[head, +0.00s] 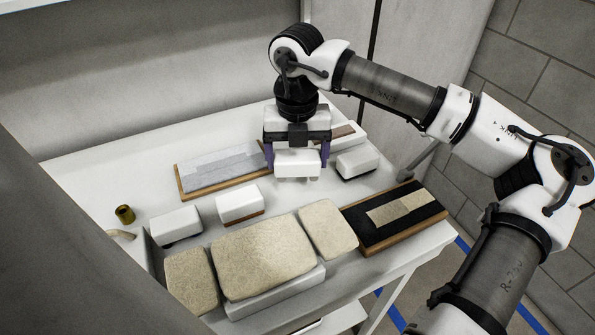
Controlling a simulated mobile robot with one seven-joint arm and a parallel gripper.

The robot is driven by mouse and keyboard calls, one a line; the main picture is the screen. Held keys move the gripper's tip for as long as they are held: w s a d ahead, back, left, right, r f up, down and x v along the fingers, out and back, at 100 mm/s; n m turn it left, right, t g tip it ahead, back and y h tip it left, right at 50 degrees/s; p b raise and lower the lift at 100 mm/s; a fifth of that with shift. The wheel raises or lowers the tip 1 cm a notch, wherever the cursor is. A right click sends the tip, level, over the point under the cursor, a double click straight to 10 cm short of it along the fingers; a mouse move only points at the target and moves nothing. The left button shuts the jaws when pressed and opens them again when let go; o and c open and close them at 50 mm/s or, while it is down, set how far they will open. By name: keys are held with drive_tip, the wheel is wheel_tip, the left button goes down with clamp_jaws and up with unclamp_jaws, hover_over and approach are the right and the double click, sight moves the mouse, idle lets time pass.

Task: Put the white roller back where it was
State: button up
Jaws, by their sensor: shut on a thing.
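My gripper (297,160) points down over the back middle of the white table. Its two purple fingers are shut on a white block-like thing (297,168), which I take as the white roller. It hangs in front of the right end of a wooden board with a pale grey strip (218,168). Whether it touches the table is unclear. Similar white blocks stand nearby: one (357,163) just right of my gripper, one with a brown base (239,205) and one with a dark base (176,224) to the left.
Tan pads (263,250) lie along the front, the largest on a white base. A black board with a tan strip (405,210) lies at the right edge. A small olive cylinder (125,214) stands at the left. Bare table (110,170) shows at the back left.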

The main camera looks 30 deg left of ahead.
sight(297, 176)
wheel_tip(297, 176, down, 6)
drive_tip(key=shift+r+p, duration=0.2)
drive_tip(key=shift+p, duration=0.3)
drive_tip(key=shift+f+b, duration=0.3)
drive_tip(key=shift+b, duration=0.05)
drive_tip(key=o, duration=1)
drive_tip(key=shift+r, duration=0.1)
drive_tip(key=shift+r, duration=0.15)
wheel_tip(297, 176, up, 12)
drive_tip(key=shift+r+b, duration=0.1)
drive_tip(key=shift+b, duration=0.65)
